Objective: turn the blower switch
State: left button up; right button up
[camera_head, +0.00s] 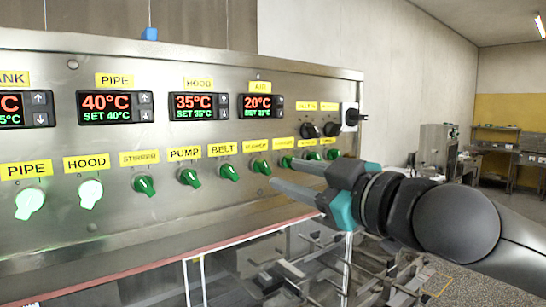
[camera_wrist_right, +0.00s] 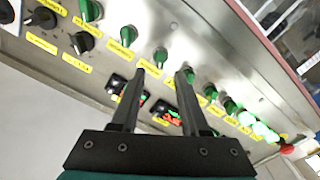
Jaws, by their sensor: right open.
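The control panel (camera_head: 130,225) carries a row of green rotary knobs under yellow labels. The blower switch (camera_head: 261,166) appears to be the green knob right of the BELT knob; its label (camera_head: 256,146) is small and blurred. My right gripper (camera_head: 278,172) comes in from the right with its fingers apart and empty, its tips close to this knob in the picture. In the wrist view the open fingers (camera_wrist_right: 163,70) point at the panel, with a green knob (camera_wrist_right: 160,57) between the tips. I cannot tell whether they touch any knob. My left gripper is not in view.
Neighbouring green knobs stand close on both sides, such as the belt knob (camera_head: 229,172). Temperature displays (camera_head: 207,106) sit above. Black knobs (camera_head: 331,129) are at the upper right. Metal machinery (camera_head: 390,275) lies below the panel.

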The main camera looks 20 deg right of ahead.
aim_at(267, 168)
jog(key=shift+p+x, duration=0.8)
jog(key=shift+x, duration=2.1)
grip_shut()
